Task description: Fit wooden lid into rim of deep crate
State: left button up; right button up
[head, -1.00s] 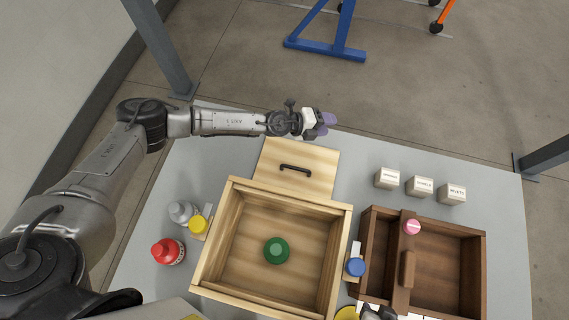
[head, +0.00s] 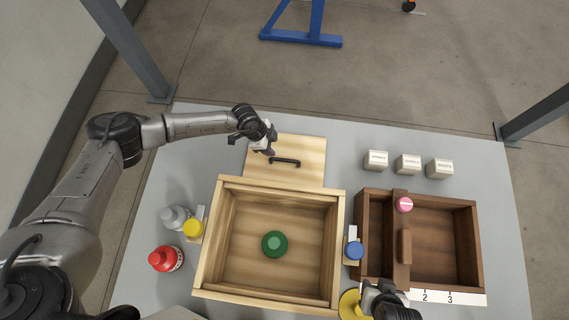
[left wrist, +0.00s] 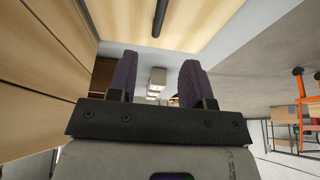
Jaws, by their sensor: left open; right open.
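The wooden lid (head: 310,151) is a light board with a dark bar handle (head: 285,161). It lies behind the deep crate (head: 340,235), at the crate's back edge. The deep crate is open-topped light wood, with a green round object (head: 275,244) on its floor. My left gripper (head: 268,150) is open and empty, just left of the handle. In the left wrist view the open fingers (left wrist: 158,80) show, with the lid (left wrist: 205,15) and the handle's dark bar (left wrist: 160,15) beyond them. My right gripper (head: 380,290) is at the bottom edge, partly cut off, open.
A dark wooden box (head: 440,240) with a sliding piece and a pink knob (head: 404,204) stands right of the crate. White labelled blocks (head: 408,164) stand behind it. Red (head: 165,259), grey and yellow-capped bottles stand left of the crate. A blue-capped bottle (head: 354,250) stands between the boxes.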

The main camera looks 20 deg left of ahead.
pick_arm(q)
jog(key=b, duration=0.3)
send_over(285, 160)
jog(key=a, duration=0.2)
jog(key=f, duration=0.6)
jog(key=shift+s+a+f, duration=0.15)
jog(key=shift+s+f, duration=0.1)
jog(key=shift+w+d+f, duration=0.1)
jog(key=shift+d+f, duration=0.1)
jog(key=shift+f, duration=0.25)
jog(key=b+x, duration=0.4)
jog(key=x, duration=0.1)
jog(key=shift+f, duration=0.15)
pick_arm(e)
notch_tip(285, 160, down, 8)
jog(key=shift+r, duration=0.1)
pick_arm(q)
jog(key=shift+c, duration=0.3)
jog(key=c, duration=0.7)
grip_shut()
pick_arm(e)
jog(key=shift+a, duration=0.1)
